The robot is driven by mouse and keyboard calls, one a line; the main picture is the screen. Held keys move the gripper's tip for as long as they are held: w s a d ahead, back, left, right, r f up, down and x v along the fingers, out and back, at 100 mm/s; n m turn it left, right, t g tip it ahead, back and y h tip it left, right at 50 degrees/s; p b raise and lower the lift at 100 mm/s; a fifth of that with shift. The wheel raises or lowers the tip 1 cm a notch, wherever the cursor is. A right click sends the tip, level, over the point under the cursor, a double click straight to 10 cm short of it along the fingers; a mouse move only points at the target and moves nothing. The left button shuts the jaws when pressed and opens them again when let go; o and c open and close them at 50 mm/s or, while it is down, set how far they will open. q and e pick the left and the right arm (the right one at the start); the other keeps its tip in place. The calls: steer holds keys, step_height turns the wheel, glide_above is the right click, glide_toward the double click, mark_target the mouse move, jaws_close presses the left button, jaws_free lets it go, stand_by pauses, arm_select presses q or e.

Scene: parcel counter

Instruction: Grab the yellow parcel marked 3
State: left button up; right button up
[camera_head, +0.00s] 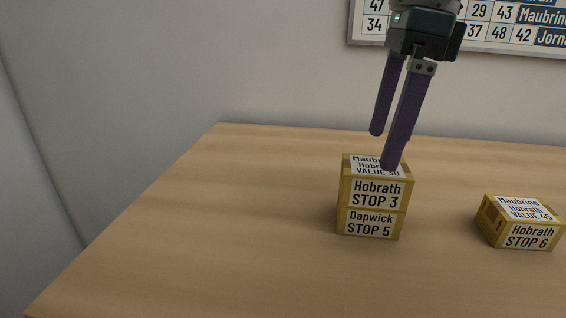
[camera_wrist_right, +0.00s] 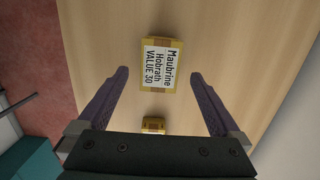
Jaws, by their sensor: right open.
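The yellow parcel marked "Hobrath STOP 3" (camera_head: 376,192) sits on top of another yellow parcel marked "Dapwick STOP 5" (camera_head: 369,224). Its top label reads "Maubrine Hobrath VALUE 30" and also shows in the right wrist view (camera_wrist_right: 159,65). My right gripper (camera_head: 383,150) is above the stack, pointing down, and one finger covers part of the top label in the head view. In the right wrist view the fingers (camera_wrist_right: 158,75) are apart, with the parcel ahead of them and nothing held. I cannot tell whether a finger touches it. My left gripper is not in view.
A third yellow parcel marked "Hobrath STOP 6" (camera_head: 524,232) lies to the right of the stack. The wooden counter (camera_head: 200,240) is bare to the left and in front. A board with numbers and names (camera_head: 510,22) hangs on the wall behind.

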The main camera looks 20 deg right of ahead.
mark_target(376, 166)
steer(key=f, duration=0.5)
steer(key=shift+w+a+f, duration=0.1)
steer(key=shift+a+f, duration=0.1)
steer(key=shift+f, duration=0.15)
steer(key=c, duration=1.5)
